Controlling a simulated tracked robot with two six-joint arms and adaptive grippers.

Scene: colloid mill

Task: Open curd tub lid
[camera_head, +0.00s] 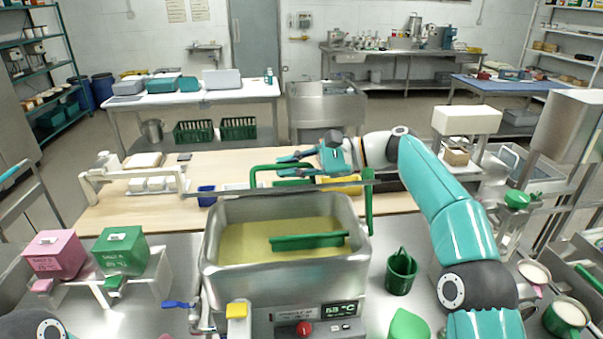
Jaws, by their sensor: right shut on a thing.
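The steel tub (212,262) stands in front of me with its top open, and yellowish contents show inside. A thin grey edge, apparently the lid (345,187), runs across the tub's far rim, seen nearly edge-on. A green bar handle (254,178) rises behind that rim. My right gripper (284,164) reaches over the far side from the right and is shut on what looks like this handle; the exact contact is small and partly hidden. My left gripper is out of view; only a piece of my left arm shows at the lower left.
Pink (55,252) and green (121,250) boxes stand at left, a green bucket (401,271) at right. A display and red knob (304,327) are on the front. A wooden table (110,215) is behind.

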